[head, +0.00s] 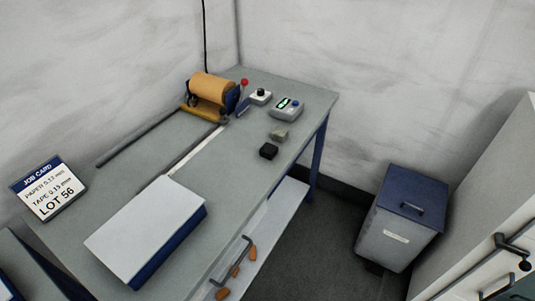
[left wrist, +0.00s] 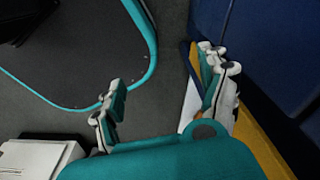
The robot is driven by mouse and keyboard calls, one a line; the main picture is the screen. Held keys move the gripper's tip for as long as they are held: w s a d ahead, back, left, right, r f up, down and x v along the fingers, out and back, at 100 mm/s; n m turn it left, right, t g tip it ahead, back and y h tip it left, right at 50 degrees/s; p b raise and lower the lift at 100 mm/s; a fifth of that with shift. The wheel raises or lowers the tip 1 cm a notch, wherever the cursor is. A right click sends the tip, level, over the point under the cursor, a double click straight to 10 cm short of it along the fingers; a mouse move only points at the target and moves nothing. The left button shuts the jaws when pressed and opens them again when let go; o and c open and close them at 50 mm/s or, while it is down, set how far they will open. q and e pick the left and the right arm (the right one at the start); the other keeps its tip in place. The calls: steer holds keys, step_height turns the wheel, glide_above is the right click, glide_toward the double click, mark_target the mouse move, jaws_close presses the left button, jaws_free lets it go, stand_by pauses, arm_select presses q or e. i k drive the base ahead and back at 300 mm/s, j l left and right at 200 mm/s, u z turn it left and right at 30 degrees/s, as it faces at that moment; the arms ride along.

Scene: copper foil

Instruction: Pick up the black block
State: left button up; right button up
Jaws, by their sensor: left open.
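The black block (head: 268,151) sits on the grey workbench (head: 235,190), near its right long edge. A grey-green block (head: 279,134) lies just behind it. Neither of my grippers shows in the head view. In the left wrist view my left gripper (left wrist: 165,92) is open, with its two fingers spread apart and nothing between them. It points at a dark floor area, with no black block to be seen there.
The bench carries an orange roll machine (head: 210,98), a grey device with a green display (head: 287,107), a button box (head: 260,96), a white-topped slab (head: 145,230) and a job card (head: 48,191). A lidded grey bin (head: 400,218) stands right of the bench.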

mark_target(269, 152)
steer(key=i+l+u, duration=0.2)
steer(key=l+u, duration=0.2)
steer(key=l, duration=0.2)
steer(key=i+l+u, duration=0.35)
steer(key=i+l, duration=0.25)
steer(key=l, duration=0.3)
